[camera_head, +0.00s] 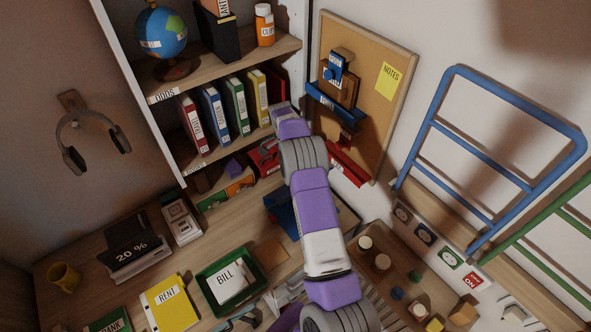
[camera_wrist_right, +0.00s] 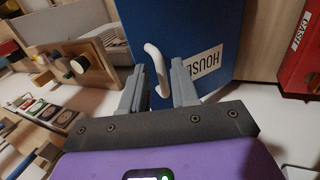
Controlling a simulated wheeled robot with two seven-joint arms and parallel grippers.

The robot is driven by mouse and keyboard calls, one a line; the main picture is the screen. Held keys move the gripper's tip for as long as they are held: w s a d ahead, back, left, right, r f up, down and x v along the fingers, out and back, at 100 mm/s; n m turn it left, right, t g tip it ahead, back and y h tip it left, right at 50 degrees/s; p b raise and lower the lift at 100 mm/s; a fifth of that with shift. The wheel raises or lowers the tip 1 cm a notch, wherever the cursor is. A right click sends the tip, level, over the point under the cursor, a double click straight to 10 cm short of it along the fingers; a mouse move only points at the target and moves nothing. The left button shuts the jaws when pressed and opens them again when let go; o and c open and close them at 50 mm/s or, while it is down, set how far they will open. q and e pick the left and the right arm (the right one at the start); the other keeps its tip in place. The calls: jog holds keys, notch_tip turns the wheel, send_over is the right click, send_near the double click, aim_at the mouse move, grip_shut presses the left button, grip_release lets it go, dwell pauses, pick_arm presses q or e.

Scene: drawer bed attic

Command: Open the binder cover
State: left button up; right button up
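The blue binder (camera_wrist_right: 203,38) fills the upper middle of the right wrist view, its white HOUSE label (camera_wrist_right: 207,64) upside down. A curved white handle (camera_wrist_right: 157,66) stands out in front of its cover. My right gripper (camera_wrist_right: 159,88) is open, with its fingers apart on either side of the handle's lower end; I cannot tell if they touch it. In the head view part of a blue surface, apparently this binder (camera_head: 281,216), shows beside my purple right arm, which hides the rest and the right gripper. A grey-blue shape at the bottom edge (camera_head: 240,319) may be my left gripper; its state is unclear.
A red box (camera_wrist_right: 302,52) stands right of the binder in the wrist view. A wooden board with round pegs (camera_head: 357,264) lies right of my arm. A green BILL tray (camera_head: 214,300) and a yellow RENT folder (camera_head: 185,314) lie left. Shelved binders (camera_head: 238,105) stand behind.

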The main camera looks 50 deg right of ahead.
jog(key=shift+o, duration=0.5)
jog(key=v, duration=0.7)
jog(key=shift+r+p, duration=0.25)
jog(key=shift+p, duration=0.05)
